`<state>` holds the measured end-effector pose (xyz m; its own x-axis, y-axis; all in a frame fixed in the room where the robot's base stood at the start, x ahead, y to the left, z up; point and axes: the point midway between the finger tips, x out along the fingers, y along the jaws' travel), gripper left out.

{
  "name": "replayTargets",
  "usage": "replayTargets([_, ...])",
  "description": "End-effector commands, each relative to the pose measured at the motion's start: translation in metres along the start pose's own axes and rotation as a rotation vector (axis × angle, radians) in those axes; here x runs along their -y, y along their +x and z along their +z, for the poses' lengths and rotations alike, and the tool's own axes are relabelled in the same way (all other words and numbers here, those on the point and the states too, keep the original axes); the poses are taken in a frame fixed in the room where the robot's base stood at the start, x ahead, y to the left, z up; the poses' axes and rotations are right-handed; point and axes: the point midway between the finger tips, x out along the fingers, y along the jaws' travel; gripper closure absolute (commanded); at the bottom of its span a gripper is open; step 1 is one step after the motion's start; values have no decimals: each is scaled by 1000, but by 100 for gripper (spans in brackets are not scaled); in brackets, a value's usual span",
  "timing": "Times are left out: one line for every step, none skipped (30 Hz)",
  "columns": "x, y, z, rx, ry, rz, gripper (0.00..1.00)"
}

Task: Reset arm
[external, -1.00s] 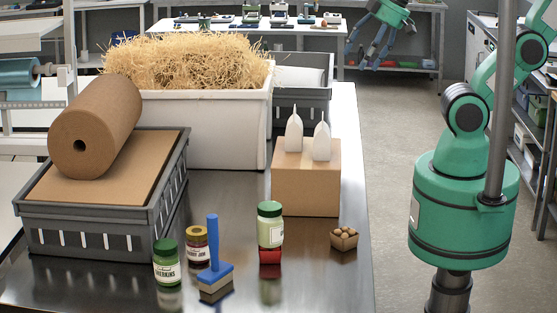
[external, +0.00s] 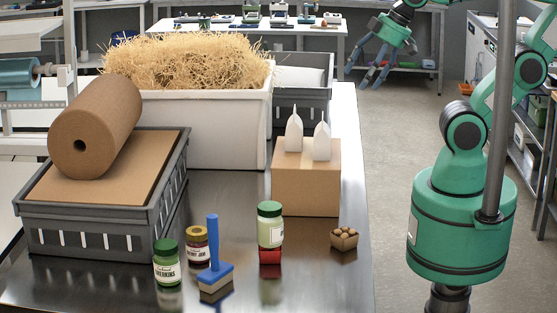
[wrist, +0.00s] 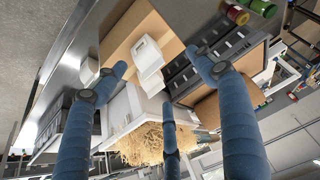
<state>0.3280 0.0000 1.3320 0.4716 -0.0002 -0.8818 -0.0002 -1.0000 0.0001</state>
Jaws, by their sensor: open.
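My gripper (external: 376,62) is at the top of the external view, right of the table and above the floor. Its blue fingers are spread and hold nothing. In the wrist view my gripper (wrist: 165,85) shows its fingers wide apart, with the table and its things in the distance beyond them. My green arm rises at the right of the external view. No other object is named by the task.
The steel table (external: 225,190) holds a white bin (external: 205,125) of straw, a grey crate (external: 100,215) with a brown roll (external: 95,125), a cardboard box (external: 306,185), jars (external: 167,262), a blue-handled tool (external: 214,260) and a small egg carton (external: 344,239). Open floor lies between table and arm.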

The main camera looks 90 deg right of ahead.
Motion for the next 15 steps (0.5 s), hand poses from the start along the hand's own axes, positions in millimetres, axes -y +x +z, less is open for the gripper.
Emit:
replayTargets([0,11,6,0,0,0,30])
replayTargets([0,14,7,0,0,0,30])
replayTargets([0,16,9,0,0,0,30])
replayTargets([0,18,10,0,0,0,30])
replayTargets([0,20,10,0,0,0,30])
replayTargets([0,21,11,0,0,0,30])
replayTargets([0,21,11,0,0,0,30])
replayTargets([0,22,12,0,0,0,30])
replayTargets([0,22,12,0,0,0,30])
replayTargets([0,22,11,-1,0,0,30])
replayTargets([0,21,11,-1,0,0,30])
replayTargets([0,21,11,-1,0,0,30])
replayTargets([0,21,11,-1,0,0,30])
replayTargets([0,21,11,-1,0,0,30])
replayTargets([0,21,11,-1,0,0,30])
